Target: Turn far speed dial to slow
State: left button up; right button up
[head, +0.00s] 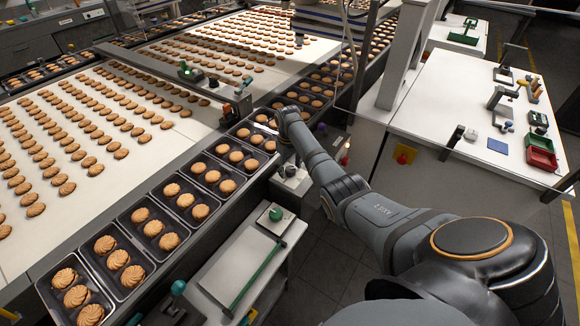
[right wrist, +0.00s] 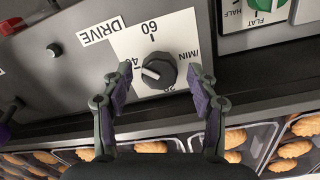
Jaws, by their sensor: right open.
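My right gripper (right wrist: 158,88) is open, with one finger to the left of the dial and one to the right. Gaps show between the fingers and the dial, and nothing is held. In the head view my right arm reaches to the conveyor edge, and its wrist end hides the fingers and the dial. My left gripper is in neither view.
A DRIVE label and a small black knob (right wrist: 54,49) lie left of the dial. A green knob (right wrist: 266,5) with FLAT and HALF marks is at upper right. Biscuit trays (head: 128,222) line the conveyor edge beside my arm. A white side table (head: 470,85) stands at right.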

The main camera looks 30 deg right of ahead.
jog(key=c, duration=1.2)
